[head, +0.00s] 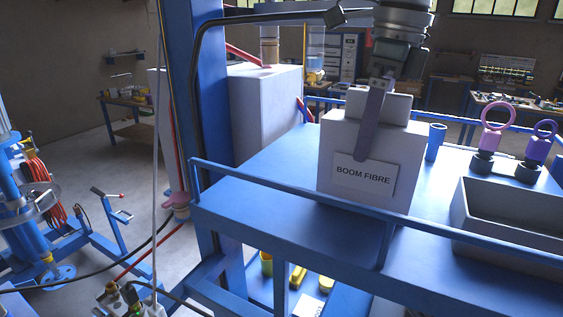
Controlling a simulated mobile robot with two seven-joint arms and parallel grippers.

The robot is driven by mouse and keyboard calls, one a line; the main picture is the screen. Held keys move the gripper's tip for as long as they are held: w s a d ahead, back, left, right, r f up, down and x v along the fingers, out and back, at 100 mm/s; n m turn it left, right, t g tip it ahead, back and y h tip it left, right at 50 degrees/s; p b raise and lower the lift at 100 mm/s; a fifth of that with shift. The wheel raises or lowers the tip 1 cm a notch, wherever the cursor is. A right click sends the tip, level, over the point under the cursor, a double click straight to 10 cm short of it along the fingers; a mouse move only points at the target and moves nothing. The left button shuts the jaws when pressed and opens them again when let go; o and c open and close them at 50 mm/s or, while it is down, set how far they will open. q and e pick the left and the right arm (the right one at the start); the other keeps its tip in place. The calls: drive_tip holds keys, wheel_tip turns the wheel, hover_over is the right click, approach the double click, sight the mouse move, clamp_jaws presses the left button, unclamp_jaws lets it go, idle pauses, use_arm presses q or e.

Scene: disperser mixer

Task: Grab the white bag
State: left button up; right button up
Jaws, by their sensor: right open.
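The white bag (406,155), box-shaped with a narrower top and a "BOOM FIBRE" label, stands upright on the blue table (265,165). My right gripper (371,135) comes down from above, over the bag's top. The jaws are open, and I cannot tell whether the visible finger touches the bag. My left gripper is not in view.
A blue rail (280,192) runs along the table's near edge. A blue cup (436,142), two ring-topped items (497,115) (543,131) and a grey open bin (510,240) stand right of the bag. A blue column (203,90) rises at left. The tabletop left of the bag is clear.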

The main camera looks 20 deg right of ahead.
drive_tip(key=shift+c, duration=0.2)
drive_tip(key=shift+r, duration=0.1)
clamp_jaws()
idle(0.4)
